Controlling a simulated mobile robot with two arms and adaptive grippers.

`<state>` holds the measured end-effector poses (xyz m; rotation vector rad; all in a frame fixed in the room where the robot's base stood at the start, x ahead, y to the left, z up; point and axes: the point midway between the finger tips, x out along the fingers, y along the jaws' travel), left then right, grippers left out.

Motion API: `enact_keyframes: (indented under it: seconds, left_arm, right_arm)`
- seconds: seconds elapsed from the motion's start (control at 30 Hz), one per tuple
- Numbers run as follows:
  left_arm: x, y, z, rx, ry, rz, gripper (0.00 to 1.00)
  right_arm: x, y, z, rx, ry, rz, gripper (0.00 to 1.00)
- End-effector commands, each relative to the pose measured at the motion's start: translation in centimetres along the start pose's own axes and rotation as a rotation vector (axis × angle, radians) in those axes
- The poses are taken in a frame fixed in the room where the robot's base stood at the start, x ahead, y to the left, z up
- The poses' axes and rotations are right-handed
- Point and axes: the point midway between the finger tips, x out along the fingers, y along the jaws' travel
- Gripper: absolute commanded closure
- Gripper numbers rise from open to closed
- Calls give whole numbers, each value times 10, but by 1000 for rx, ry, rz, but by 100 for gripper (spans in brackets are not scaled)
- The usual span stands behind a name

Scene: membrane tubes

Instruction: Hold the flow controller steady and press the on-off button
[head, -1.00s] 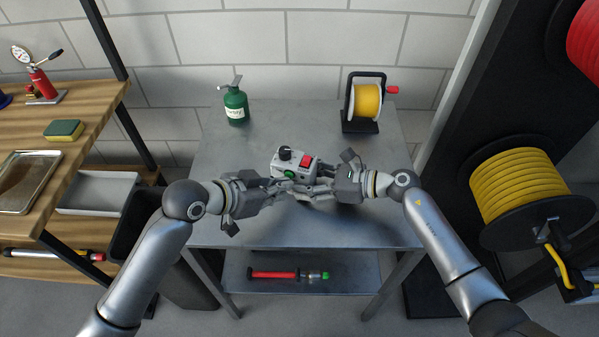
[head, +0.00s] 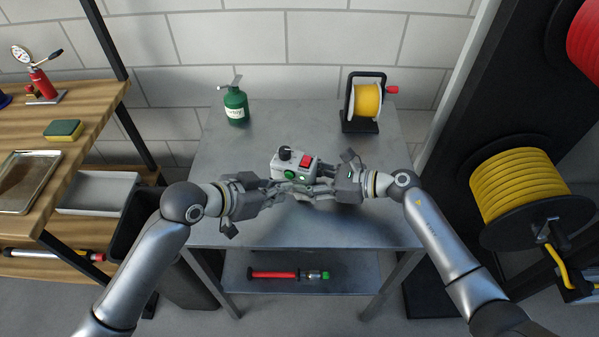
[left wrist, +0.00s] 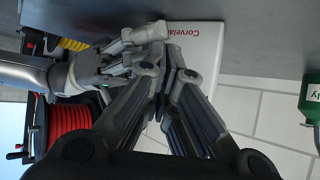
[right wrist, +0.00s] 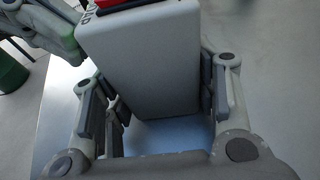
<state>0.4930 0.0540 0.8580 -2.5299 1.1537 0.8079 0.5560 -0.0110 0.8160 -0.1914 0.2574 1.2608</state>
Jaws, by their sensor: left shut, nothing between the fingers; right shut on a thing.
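The flow controller (head: 283,159) is a pale grey box with a black knob (head: 285,151), a red switch (head: 307,160) and a round green button (head: 290,174) on its near side. My right gripper (head: 318,188) has its fingers on both sides of the box and holds it above the table. The right wrist view shows the box (right wrist: 145,65) between those fingers. My left gripper (head: 285,187) is shut and empty, its tips close to the box's near side below the green button. In the left wrist view, its closed fingers partly cover the box (left wrist: 197,50); contact cannot be told.
The grey metal table (head: 225,165) has a green bottle (head: 236,106) at back left and a yellow reel (head: 366,101) at back right. A red tube (head: 275,275) lies on the lower shelf. A wooden shelf (head: 80,110) stands left, a black hose rack (head: 470,120) right.

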Motion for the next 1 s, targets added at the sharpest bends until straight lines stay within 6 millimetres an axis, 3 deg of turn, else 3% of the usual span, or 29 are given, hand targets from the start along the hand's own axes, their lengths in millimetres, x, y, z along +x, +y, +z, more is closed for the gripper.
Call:
enact_keyframes:
  seconds: [0.43,1.0]
  left_arm:
    - [-6,4,6,1,-3,0,100]
    - [-43,31,32,0,-2,0,100]
  right_arm:
    - [0,1,-3,1,6,1,60]
    - [0,1,-3,1,6,1,60]
